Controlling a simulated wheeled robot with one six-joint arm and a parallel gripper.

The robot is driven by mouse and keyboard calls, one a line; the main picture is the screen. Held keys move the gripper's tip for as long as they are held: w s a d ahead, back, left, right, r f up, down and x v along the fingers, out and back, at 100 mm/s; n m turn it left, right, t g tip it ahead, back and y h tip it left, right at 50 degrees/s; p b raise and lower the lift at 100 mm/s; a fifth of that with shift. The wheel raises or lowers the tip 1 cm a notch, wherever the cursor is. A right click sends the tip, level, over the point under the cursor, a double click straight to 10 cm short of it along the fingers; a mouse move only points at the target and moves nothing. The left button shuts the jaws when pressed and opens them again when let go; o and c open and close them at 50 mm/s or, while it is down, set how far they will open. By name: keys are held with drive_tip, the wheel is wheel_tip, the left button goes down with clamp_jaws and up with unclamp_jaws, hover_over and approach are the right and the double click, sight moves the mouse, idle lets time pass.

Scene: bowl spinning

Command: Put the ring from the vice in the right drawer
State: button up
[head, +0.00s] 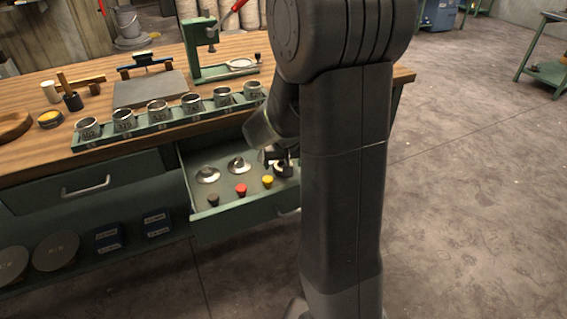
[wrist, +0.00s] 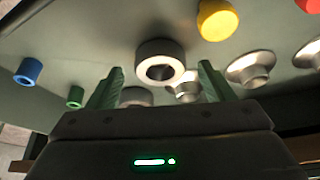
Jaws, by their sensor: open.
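The right drawer (head: 240,222) is pulled out below the bench top. My gripper (head: 279,154) is low over its right part, largely hidden by my arm in the head view. In the wrist view my gripper (wrist: 158,82) is open, fingers apart. A thick steel ring (wrist: 160,47) with a dark hole shows just beyond the fingertips, against the drawer floor, and neither finger visibly grips it. In the head view a small ring-like thing (head: 283,169) shows under my gripper. I cannot tell for sure which bench tool is the vice.
The drawer also holds flared metal pieces (head: 207,175) and coloured knobs, including a red one (head: 241,190). A green rack of metal cups (head: 157,112) stands along the bench edge above. A green press (head: 197,55) stands behind. The drawer walls enclose my gripper.

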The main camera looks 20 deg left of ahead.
drive_tip(key=p+v, duration=0.1)
drive_tip(key=v, duration=0.9)
drive_tip(key=shift+s+r+p, duration=0.2)
drive_tip(key=shift+r+p, duration=0.1)
drive_tip(key=shift+d, duration=0.1)
idle(0.5)
